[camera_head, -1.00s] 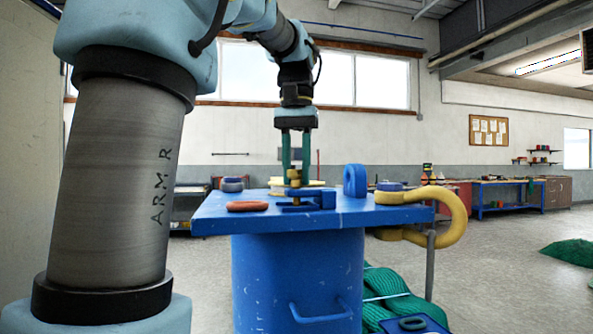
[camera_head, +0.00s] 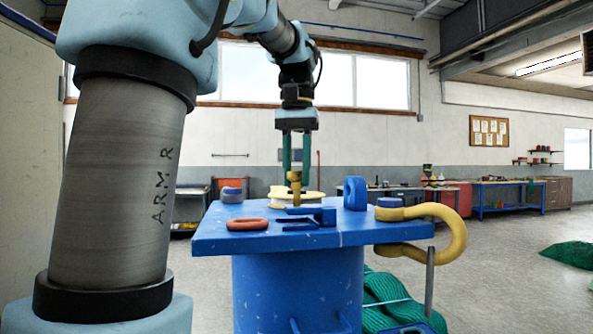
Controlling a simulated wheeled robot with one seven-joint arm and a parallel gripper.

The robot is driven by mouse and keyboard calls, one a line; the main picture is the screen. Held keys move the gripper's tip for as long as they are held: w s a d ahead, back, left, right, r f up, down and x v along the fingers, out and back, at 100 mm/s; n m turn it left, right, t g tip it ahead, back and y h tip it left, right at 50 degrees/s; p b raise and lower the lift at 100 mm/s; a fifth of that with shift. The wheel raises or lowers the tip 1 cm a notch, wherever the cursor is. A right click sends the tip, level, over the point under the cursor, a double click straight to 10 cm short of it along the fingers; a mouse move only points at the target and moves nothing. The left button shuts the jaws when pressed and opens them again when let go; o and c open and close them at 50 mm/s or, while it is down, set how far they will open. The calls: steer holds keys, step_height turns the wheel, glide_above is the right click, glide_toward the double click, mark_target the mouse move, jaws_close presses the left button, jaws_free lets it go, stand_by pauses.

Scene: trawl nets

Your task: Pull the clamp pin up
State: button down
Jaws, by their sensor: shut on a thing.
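The brass-coloured clamp pin (camera_head: 296,189) stands upright, its head between the green fingertips of my gripper (camera_head: 295,177). My gripper is shut on it. The blue clamp (camera_head: 318,216) lies on the blue table top (camera_head: 365,232), below the pin and slightly to its right. The pin's lower end shows just above the clamp in the picture. I cannot tell whether its tip is fully clear of the clamp.
An orange ring (camera_head: 247,224) lies at the table's front left. A blue ring (camera_head: 355,193) stands on edge to the right. A large yellow shackle (camera_head: 445,235) hangs over the right edge. A pale spool (camera_head: 312,198) sits behind the pin.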

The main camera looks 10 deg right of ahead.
steer(key=shift+r, duration=0.2)
steer(key=c, duration=0.9)
jaws_free()
steer(key=shift+o, duration=1.3)
step_height(320, 180, up, 11)
steer(key=p, duration=0.1)
steer(key=shift+f, duration=0.15)
